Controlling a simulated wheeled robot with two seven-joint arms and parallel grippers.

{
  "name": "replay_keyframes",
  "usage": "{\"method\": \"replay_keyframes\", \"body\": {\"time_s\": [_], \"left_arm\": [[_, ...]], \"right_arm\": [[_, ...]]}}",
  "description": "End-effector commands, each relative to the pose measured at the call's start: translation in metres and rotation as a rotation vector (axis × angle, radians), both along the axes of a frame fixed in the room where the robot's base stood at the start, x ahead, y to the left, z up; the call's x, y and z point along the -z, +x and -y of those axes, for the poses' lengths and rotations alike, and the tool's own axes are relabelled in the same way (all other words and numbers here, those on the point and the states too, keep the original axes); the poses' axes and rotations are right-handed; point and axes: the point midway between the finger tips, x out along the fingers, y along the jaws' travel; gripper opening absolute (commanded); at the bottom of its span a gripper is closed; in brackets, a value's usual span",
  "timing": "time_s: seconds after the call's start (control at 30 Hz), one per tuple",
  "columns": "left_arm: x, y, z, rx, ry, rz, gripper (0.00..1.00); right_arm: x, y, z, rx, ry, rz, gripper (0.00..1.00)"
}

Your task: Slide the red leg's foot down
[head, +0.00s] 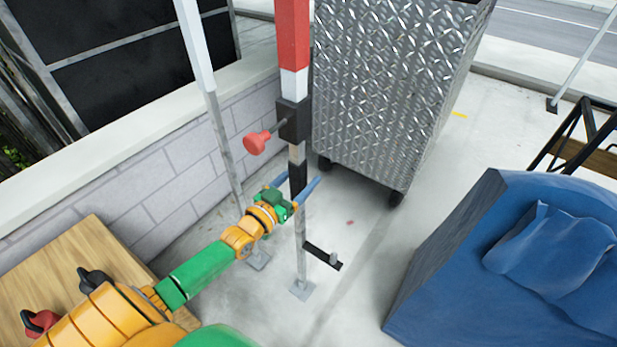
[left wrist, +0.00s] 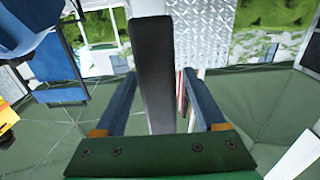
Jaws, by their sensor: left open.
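The red leg (head: 292,42) stands upright in the head view, red above and white below. A black clamp block with a red knob (head: 256,143) sits on it. Below the clamp, the inner post has a black section (head: 298,178) and a grey lower part ending in a flat foot plate (head: 302,290) on the floor. A black step with a peg (head: 323,256) sticks out low on the post. My left gripper (head: 299,182) is open, its blue fingers on either side of the black section. In the left wrist view the black section (left wrist: 152,60) stands between the fingers with visible gaps.
A diamond-plate metal cart (head: 385,90) stands close behind the leg. A white leg (head: 197,45) stands to the left, before a block wall (head: 165,180). A blue-covered bulk (head: 450,240) is at right. A wooden box (head: 75,265) is at lower left. Floor right of the foot is clear.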

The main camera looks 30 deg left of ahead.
Motion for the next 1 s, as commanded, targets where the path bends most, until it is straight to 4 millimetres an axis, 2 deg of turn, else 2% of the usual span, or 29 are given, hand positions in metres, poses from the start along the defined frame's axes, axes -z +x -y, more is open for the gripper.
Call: {"method": "replay_keyframes", "body": {"time_s": [0.13,0.4,0.47,0.67,0.7,1.0], "left_arm": [[0.001,0.014,0.001,0.0,0.0,-0.001,0.72],[0.001,0.017,0.001,-0.001,0.0,-0.003,0.72],[0.001,0.016,0.001,-0.001,0.0,-0.003,0.59],[0.001,0.016,0.001,-0.001,0.0,-0.003,0.05],[0.001,0.016,0.001,-0.001,0.0,-0.003,0.0],[0.001,0.016,0.001,0.0,0.0,-0.003,0.0]], "right_arm": [[0.004,0.0,0.0,0.0,0.0,0.0,0.5],[0.004,0.0,-0.001,0.0,0.001,0.0,0.5],[0.004,0.0,-0.001,0.0,0.002,0.0,0.5],[0.004,0.0,-0.002,0.0,0.002,0.001,0.5],[0.004,0.0,-0.002,0.0,0.003,0.0,0.5],[0.004,0.0,-0.002,0.001,0.003,0.0,0.5]]}}
